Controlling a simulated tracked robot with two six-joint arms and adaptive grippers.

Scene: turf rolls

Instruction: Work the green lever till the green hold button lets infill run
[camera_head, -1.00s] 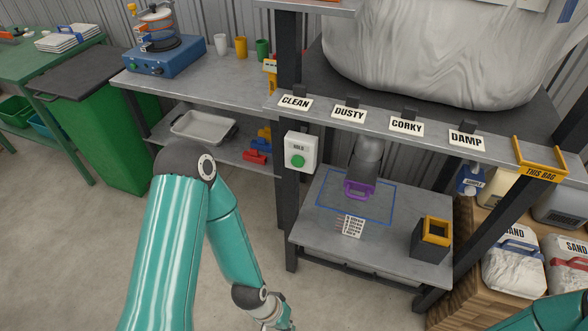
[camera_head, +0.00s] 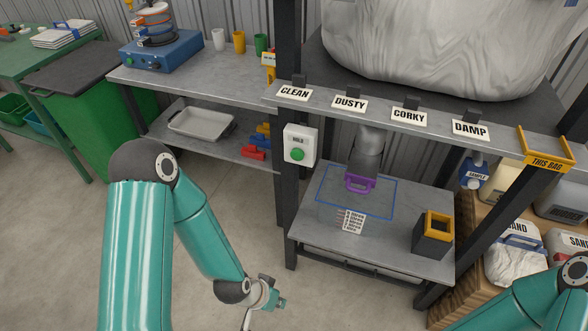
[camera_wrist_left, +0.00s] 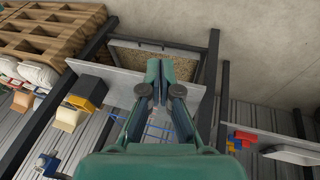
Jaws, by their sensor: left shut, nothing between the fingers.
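The green hold button (camera_head: 297,154) sits on a white box marked HOLD, fixed to the dark post left of the lower shelf. I make out no green lever; a purple handle (camera_head: 360,183) shows on the grey spout (camera_head: 370,145) above the shelf's blue outline. My left gripper (camera_head: 274,303) is low in front of the shelf, apart from the button and handle. In the left wrist view its fingers (camera_wrist_left: 160,70) are together and empty. My right arm comes in at the bottom right, with its gripper out of view.
A large pale bag (camera_head: 430,50) rests on the upper shelf, above labels CLEAN, DUSTY, CORKY and DAMP. A dark box with a yellow rim (camera_head: 433,238) stands on the lower shelf's right. A tray of brown grains (camera_wrist_left: 160,58) shows in the left wrist view.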

